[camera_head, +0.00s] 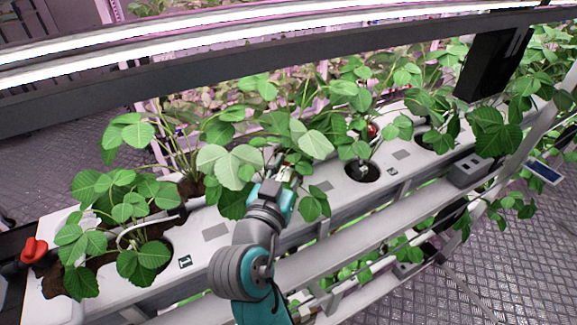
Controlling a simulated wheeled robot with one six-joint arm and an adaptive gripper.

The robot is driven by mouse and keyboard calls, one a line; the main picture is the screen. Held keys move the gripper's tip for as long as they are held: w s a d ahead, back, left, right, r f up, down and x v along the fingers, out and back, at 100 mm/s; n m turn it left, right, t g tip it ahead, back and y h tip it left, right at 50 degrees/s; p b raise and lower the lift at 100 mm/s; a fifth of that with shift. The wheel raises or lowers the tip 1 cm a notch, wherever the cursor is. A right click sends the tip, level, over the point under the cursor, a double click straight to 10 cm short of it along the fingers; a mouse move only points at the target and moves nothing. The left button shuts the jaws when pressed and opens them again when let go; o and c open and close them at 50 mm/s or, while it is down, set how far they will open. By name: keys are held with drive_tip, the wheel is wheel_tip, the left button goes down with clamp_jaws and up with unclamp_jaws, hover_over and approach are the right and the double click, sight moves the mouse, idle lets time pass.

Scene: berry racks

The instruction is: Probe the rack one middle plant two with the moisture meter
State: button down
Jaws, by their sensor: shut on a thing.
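My gripper (276,172) is over the white planting trough (215,232), among the leaves of the strawberry plants. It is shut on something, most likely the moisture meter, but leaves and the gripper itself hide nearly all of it. A leafy plant (232,165) stands just left of and behind my gripper. Another plant (362,150) grows from a round dark hole (362,171) to the right. A third plant (125,195) is at the left end. I cannot tell whether the held thing touches soil.
A dark beam with bright light tubes (250,43) crosses above the plants. A white rail (390,218) runs along the trough's front. A red knob (34,250) is at the left end. Grey metal floor (480,265) is clear at the lower right.

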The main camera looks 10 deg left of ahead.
drive_tip(key=shift+f, duration=0.2)
idle(0.8)
drive_tip(key=shift+f, duration=0.5)
idle(0.4)
drive_tip(key=shift+a, duration=0.1)
drive_tip(key=shift+w+r, duration=0.15)
drive_tip(key=shift+r, duration=2.65)
